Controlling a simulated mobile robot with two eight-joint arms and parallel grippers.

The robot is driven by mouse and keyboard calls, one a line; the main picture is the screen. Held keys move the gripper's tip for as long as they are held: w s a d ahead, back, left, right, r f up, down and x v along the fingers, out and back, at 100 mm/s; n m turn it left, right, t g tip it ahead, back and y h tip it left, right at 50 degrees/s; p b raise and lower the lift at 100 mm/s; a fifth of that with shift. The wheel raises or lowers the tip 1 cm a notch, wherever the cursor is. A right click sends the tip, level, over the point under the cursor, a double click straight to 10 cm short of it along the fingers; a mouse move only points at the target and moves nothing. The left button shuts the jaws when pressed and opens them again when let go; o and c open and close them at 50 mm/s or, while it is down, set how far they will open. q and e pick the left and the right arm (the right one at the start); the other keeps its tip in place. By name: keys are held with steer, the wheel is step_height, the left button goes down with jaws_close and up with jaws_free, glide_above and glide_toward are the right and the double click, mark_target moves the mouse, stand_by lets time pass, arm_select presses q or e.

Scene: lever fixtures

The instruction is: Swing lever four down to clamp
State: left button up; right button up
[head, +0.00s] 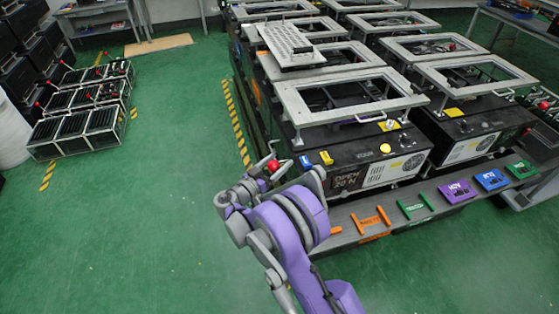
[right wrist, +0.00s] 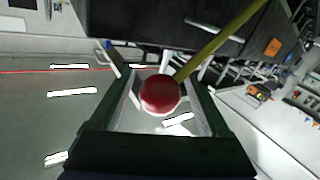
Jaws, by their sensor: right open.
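A lever's red ball knob (right wrist: 160,94) shows between the two fingers of my right gripper (right wrist: 160,74) in the right wrist view. The fingers are apart, with a gap visible on each side of the knob. In the head view the red knob (head: 272,166) is partly hidden by my right gripper (head: 268,160), at the front left corner of the nearest fixture (head: 345,152). The lever's shaft is mostly hidden, and I cannot read a number on it. My left gripper is not in view.
Black fixtures with grey frames (head: 290,101) fill the right side. Coloured plates, including a purple one (head: 458,191), lie along the front ledge. Black racks (head: 75,133) with red knobs stand at left. Green floor (head: 180,110) is clear between them.

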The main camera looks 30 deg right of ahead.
steer(key=shift+w+d, duration=0.2)
steer(key=shift+d, duration=0.3)
steer(key=shift+c, duration=0.2)
jaws_close()
